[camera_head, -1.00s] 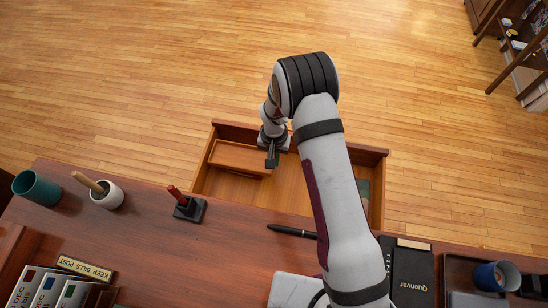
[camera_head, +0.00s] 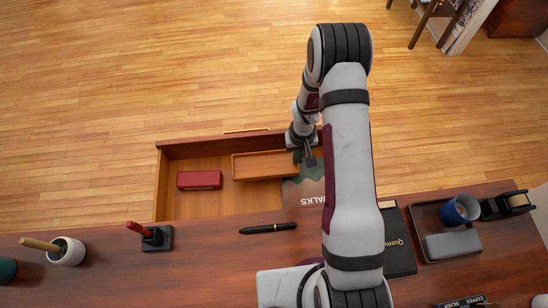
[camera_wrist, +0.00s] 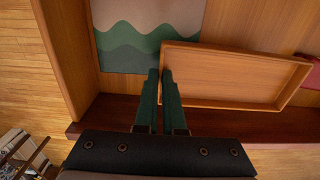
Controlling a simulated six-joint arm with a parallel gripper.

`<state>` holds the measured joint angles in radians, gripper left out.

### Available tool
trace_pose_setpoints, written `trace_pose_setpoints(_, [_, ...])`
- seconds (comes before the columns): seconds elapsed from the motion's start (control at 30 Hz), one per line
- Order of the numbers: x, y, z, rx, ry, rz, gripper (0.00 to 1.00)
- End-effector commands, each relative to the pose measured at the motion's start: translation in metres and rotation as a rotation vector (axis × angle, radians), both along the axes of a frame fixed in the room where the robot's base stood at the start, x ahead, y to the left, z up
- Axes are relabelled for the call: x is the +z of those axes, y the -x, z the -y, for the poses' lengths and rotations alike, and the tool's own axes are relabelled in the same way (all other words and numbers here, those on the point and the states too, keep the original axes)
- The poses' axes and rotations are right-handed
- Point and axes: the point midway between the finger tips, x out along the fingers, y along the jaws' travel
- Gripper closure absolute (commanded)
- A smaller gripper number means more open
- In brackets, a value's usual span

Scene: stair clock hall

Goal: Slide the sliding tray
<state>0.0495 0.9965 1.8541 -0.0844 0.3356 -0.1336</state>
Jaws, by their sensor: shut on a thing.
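The sliding tray (camera_head: 262,176), a shallow rectangular wooden tray, sits inside the open drawer (camera_head: 165,190), right of its middle. It also shows in the wrist view (camera_wrist: 235,75), with its near-left corner at my fingers. My gripper (camera_head: 309,160) is at the right end of the tray. In the wrist view, my green-padded fingers (camera_wrist: 162,78) are shut on the tray's end wall, one finger on each side of it. My wrist hides part of the drawer's right side in the head view.
A red box (camera_head: 199,179) lies on the drawer floor left of the tray. A green wavy-patterned book (camera_head: 303,191) lies partly beside the tray on the right. The desk top (camera_head: 215,245) carries a black pen (camera_head: 268,228) and a red-handled stamp (camera_head: 151,236).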

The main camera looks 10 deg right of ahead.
Motion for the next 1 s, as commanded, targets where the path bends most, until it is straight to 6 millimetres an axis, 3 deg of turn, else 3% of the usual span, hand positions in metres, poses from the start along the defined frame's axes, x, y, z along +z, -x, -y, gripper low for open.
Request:
trace_pose_setpoints(0.1, [0.0,0.0,0.018,-0.002,0.0,0.001,1.0])
trace_pose_setpoints(0.27, [0.0,0.0,0.031,-0.001,0.0,0.0,1.0])
trace_pose_setpoints(0.7, [0.0,0.0,0.034,0.001,0.0,-0.001,1.0])
trace_pose_setpoints(0.73, [0.0,0.0,0.034,0.001,0.0,-0.001,0.89])
trace_pose_setpoints(0.87, [0.0,0.0,0.034,0.001,0.0,-0.001,0.65])
trace_pose_setpoints(1.0, [0.0,0.0,0.034,0.001,0.0,-0.001,0.64])
